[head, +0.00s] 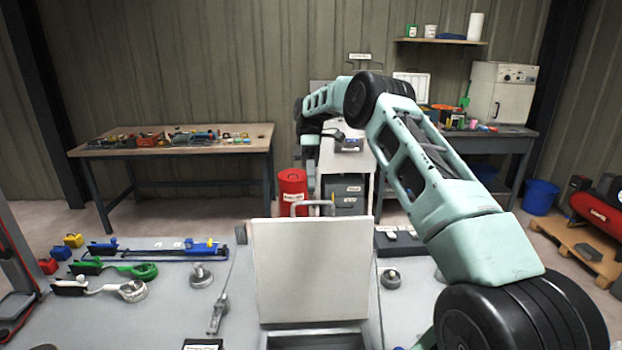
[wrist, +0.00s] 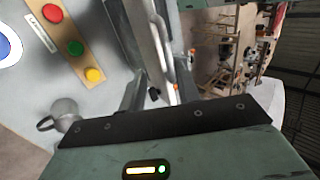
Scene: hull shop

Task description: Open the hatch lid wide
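The hatch lid (head: 312,272) is a pale square panel in the middle of the head view. It stands raised, close to upright, above a framed opening (head: 316,341) in the grey deck. A metal bar handle (head: 313,205) shows at its top edge. My gripper (head: 312,188) reaches down at that edge from behind the lid, and its tips are hard to make out there. In the wrist view, my gripper's fingers (wrist: 161,85) stand apart, with the edge-on lid and bar (wrist: 153,40) running between them. I see no clear grip; whether a finger touches is unclear.
The deck (head: 160,320) carries a green ring clamp (head: 140,270), a white one (head: 132,291), round knobs (head: 201,275) and a latch lever (head: 217,314). A red drum (head: 292,190) and workbench (head: 180,142) stand behind. Red, green and yellow buttons (wrist: 75,47) show in the wrist view.

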